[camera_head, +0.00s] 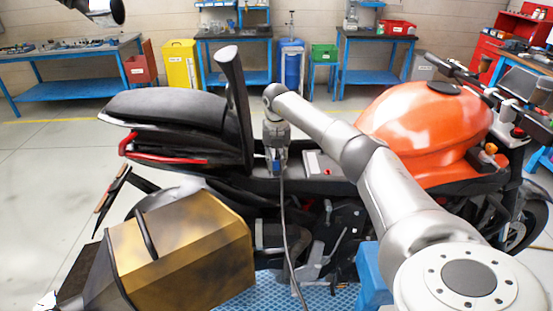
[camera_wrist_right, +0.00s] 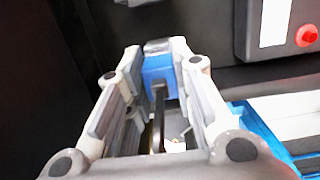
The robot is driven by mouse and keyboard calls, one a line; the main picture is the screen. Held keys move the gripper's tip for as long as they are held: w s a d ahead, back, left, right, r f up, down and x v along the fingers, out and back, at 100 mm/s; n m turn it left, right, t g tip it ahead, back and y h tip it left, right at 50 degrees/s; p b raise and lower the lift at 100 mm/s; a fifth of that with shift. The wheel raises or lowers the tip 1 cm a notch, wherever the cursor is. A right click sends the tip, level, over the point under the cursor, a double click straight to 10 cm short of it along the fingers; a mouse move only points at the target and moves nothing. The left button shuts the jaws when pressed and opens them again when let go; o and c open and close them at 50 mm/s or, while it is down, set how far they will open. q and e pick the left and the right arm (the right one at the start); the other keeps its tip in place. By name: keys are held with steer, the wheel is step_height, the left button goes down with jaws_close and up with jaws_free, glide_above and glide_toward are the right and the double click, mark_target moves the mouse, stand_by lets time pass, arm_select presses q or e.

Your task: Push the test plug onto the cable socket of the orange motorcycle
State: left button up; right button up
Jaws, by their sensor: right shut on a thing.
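The orange motorcycle (camera_head: 425,125) stands across the head view, its seat (camera_head: 175,112) at the left.
A light box with a red button (camera_head: 326,171) lies just right of the gripper; its button (camera_wrist_right: 307,36) shows in the wrist view. A brown-gold case (camera_head: 185,250) fills the lower left. Workbenches (camera_head: 235,77) stand along the back wall, with open floor before them.

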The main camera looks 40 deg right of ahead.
steer(key=shift+f, duration=0.4)
steer(key=o, duration=1)
steer(key=shift+o, duration=0.2)
steer(key=shift+r, duration=0.15)
step_height(320, 180, up, 12)
steer(key=s+a, duration=0.1)
steer(key=shift+s, duration=0.15)
